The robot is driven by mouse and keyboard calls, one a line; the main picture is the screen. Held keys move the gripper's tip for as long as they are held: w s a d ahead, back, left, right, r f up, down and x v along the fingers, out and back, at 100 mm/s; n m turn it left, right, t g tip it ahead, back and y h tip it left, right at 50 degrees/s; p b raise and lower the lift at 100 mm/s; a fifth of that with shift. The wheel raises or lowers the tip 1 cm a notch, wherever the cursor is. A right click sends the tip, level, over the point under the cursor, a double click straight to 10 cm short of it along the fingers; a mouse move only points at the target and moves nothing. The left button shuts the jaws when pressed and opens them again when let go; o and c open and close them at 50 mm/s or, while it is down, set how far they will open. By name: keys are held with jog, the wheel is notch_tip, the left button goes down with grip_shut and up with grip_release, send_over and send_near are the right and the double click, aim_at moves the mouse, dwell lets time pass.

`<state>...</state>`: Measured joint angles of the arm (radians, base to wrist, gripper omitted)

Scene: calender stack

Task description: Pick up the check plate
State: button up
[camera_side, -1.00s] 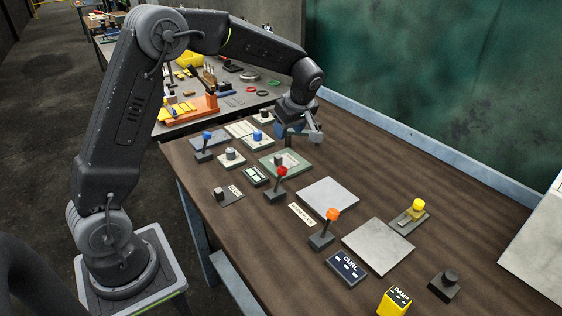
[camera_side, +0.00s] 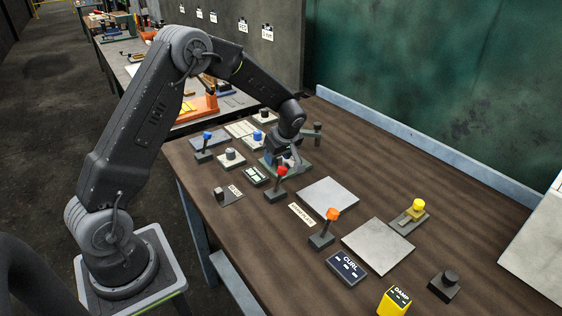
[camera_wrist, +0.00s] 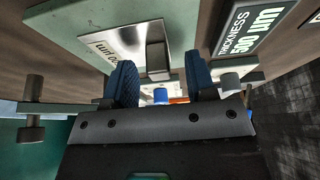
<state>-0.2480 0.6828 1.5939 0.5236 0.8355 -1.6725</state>
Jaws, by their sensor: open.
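The check plate, as I take it, is a silver plate (camera_wrist: 125,40) with a printed label and a small upright block (camera_wrist: 157,58) as a grip, set on a pale green base (camera_wrist: 85,10). In the side view the base (camera_side: 301,171) shows under my gripper (camera_side: 284,160), which hides most of the plate. In the wrist view my gripper (camera_wrist: 160,68) is open, its two blue fingers apart, with the grip block showing in the gap between them. I cannot tell whether the fingers touch it.
A red-knobbed lever (camera_side: 281,172) stands close in front of my gripper. A dark post (camera_side: 317,131) stands behind it. A small thickness display (camera_side: 255,176) and a blue-knobbed piece (camera_side: 258,137) are nearby. Grey plates (camera_side: 328,195) lie to the right.

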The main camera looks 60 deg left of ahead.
grip_shut()
dwell(0.4)
jog(key=shift+r, duration=0.1)
